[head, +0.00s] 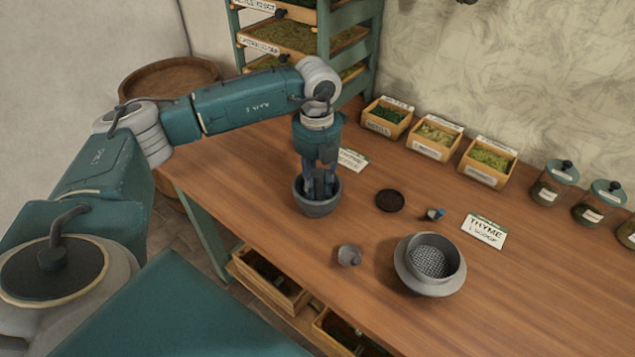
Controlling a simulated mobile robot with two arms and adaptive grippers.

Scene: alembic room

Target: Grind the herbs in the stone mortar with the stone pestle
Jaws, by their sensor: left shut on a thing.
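The stone mortar (317,209) is a dark grey bowl standing upright on the wooden table, near its left front edge. My left gripper (320,184) points straight down into it, with the fingertips inside the rim. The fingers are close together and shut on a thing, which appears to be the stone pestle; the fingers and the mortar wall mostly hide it. The herbs inside the mortar cannot be made out. My right gripper is not in view.
A grey sieve (432,260) sits in a pale bowl (430,288) at the right. A small grey cup (349,256), a dark disc (390,201), a small blue-ended item (435,214) and a thyme card (484,231) lie nearby. Herb boxes (431,142) and jars (553,184) line the back.

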